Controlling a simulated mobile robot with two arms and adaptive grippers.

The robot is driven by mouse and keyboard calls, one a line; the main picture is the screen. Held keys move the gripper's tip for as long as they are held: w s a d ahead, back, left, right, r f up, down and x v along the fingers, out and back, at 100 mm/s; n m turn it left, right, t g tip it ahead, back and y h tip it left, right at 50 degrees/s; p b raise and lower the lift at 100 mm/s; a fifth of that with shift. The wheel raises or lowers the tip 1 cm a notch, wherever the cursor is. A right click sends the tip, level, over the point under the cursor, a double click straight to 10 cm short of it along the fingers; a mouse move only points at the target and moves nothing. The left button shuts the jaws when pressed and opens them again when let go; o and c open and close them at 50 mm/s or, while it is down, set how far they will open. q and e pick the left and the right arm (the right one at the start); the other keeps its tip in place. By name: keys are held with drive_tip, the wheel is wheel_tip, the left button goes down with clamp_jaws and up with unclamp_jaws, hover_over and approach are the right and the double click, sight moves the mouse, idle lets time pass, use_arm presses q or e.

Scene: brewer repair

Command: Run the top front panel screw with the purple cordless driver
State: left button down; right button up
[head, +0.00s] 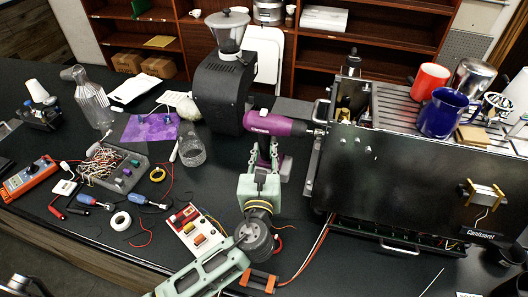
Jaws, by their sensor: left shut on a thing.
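The purple cordless driver (277,125) is held level above the bench, its dark nose pointing right at the brewer's left edge. My left gripper (264,168) is shut on the driver's grip from below; the fingers partly hide the grip. The brewer (410,185) stands at the right with a dark, glossy panel facing me. The driver's nose ends close to the panel's upper left edge; I cannot tell whether it touches. Small bright spots (354,134) show on the upper panel, but I cannot tell which is the top screw. My right gripper does not show.
A black grinder (222,90) stands right behind the driver. A glass (191,149), a parts tray (113,168) and an orange multimeter (28,178) lie to the left. A blue mug (442,113) and a red mug (429,82) stand on the brewer. Loose wires cross the bench.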

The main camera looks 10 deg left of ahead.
use_arm(q)
drive_tip(key=shift+w+a+r, duration=0.1)
drive_tip(key=shift+a+r, duration=0.05)
drive_tip(key=shift+a, duration=0.9)
drive_tip(key=shift+a+r, duration=0.1)
drive_tip(key=shift+a, duration=0.95)
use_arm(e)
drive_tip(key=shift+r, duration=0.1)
